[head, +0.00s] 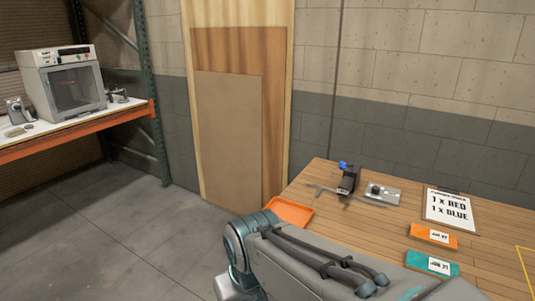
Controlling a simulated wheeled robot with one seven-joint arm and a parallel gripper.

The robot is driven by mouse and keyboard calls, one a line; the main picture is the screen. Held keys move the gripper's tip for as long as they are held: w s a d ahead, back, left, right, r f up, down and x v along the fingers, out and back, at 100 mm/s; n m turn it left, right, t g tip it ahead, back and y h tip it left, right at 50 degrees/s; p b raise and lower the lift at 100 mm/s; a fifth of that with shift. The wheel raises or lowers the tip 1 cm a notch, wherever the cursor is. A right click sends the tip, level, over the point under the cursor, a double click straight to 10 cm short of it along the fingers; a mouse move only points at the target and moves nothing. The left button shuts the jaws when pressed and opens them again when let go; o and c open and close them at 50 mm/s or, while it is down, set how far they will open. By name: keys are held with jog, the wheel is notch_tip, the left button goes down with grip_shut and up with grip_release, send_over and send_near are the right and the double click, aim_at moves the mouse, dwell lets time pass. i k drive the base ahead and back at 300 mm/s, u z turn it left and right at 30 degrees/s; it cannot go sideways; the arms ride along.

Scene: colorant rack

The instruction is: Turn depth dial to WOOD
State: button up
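No depth dial marked WOOD can be made out at this size. A small black device with a blue knob (347,177) stands on the wooden table (310,185), near its back left. Beside it on the right lies a silver plate with a small dark part on it (383,193); whether it carries a dial is too small to tell. My arm crosses the bottom middle of the head view and covers the front of the table. My gripper is not in view.
An orange tray (290,212) sits at the table's left edge. A sign reading 1 x RED, 1 x BLUE (450,208), an orange box (433,236) and a teal box (432,264) lie on the right. A white machine (62,78) stands on the far-left shelf. Boards (228,130) lean on the wall.

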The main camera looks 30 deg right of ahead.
aim_at(376, 189)
jog(key=z, duration=1)
jog(key=i, duration=0.95)
jog(key=z, duration=0.95)
